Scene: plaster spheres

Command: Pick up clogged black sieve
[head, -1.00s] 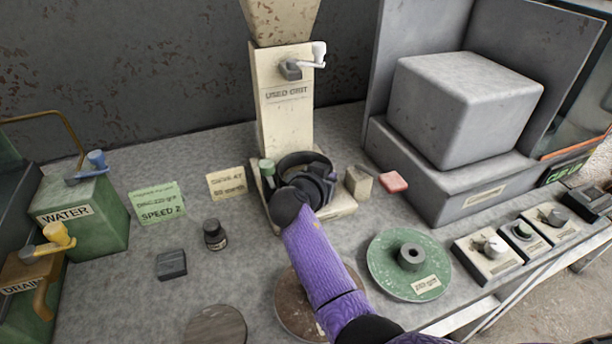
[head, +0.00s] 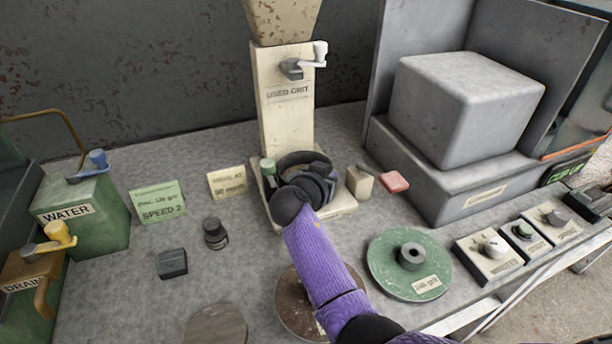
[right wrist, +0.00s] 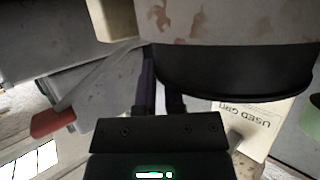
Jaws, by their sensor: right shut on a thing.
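The black sieve (head: 300,158) is a round dark ring at the foot of the cream "USED GRIT" hopper. My right gripper (head: 322,180) is at its near right side, shut on it, and hides much of it in the head view. In the right wrist view the sieve (right wrist: 235,85) is a large dark curved wall, with the fingers of my right gripper (right wrist: 160,98) at its left end. I cannot tell from these frames whether the sieve is clogged. My left gripper is not in view.
The hopper (head: 285,115) stands close behind the sieve. A small cream block (head: 359,182) and a red-ended tool (head: 394,181) lie to the right, before a big grey machine (head: 465,105). A green disc (head: 409,265) is at the front right.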

